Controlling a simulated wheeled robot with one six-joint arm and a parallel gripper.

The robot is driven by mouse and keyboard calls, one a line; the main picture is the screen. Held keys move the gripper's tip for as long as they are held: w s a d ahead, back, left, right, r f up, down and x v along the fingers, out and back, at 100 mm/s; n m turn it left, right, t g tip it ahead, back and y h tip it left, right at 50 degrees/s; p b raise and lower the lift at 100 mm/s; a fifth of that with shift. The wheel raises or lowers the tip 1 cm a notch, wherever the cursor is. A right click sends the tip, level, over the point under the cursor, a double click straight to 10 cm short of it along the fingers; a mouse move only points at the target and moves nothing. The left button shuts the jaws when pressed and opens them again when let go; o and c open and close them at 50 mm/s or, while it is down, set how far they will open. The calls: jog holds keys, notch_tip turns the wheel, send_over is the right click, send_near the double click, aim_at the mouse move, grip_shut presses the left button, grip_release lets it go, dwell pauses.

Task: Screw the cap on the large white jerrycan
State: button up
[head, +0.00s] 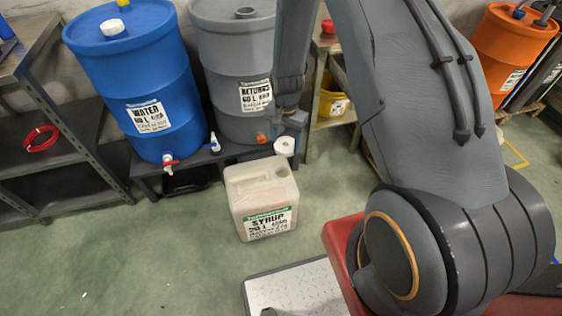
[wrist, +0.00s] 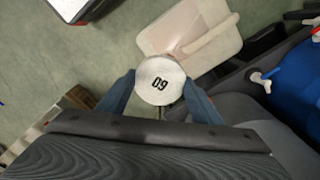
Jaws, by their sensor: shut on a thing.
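The large white jerrycan (head: 262,200) stands upright on the green floor, with a label reading SYRUP 20 L. Its open neck (head: 281,172) shows at the top right. In the wrist view the jerrycan (wrist: 222,45) lies beyond the cap, its handle toward me. My gripper (head: 287,128) is shut on the white cap (head: 285,146), which bears the marking 60 in the wrist view (wrist: 160,81). The cap is above and apart from the neck in the head view. In the wrist view the cap hides the neck area.
A blue water drum (head: 135,75) and a grey returns drum (head: 235,60) stand on a low rack behind the jerrycan, with taps facing forward. A dark shelf (head: 65,150) stands at the left. A light platform (head: 295,290) lies in front. Floor left of the jerrycan is clear.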

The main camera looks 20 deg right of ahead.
jog(key=w+f+m+b, duration=0.1)
jog(key=f+b, duration=0.3)
jog(key=f, duration=0.5)
jog(key=w+f+m+b, duration=0.2)
jog(key=f+b, duration=0.3)
jog(key=f, duration=0.3)
jog(key=shift+w+f+m, duration=0.15)
jog(key=shift+f+m, duration=0.25)
jog(key=shift+m, duration=0.5)
jog(key=shift+a+f+b, duration=0.1)
jog(key=shift+f+b, duration=0.3)
jog(key=shift+f, duration=0.75)
dwell(2.6)
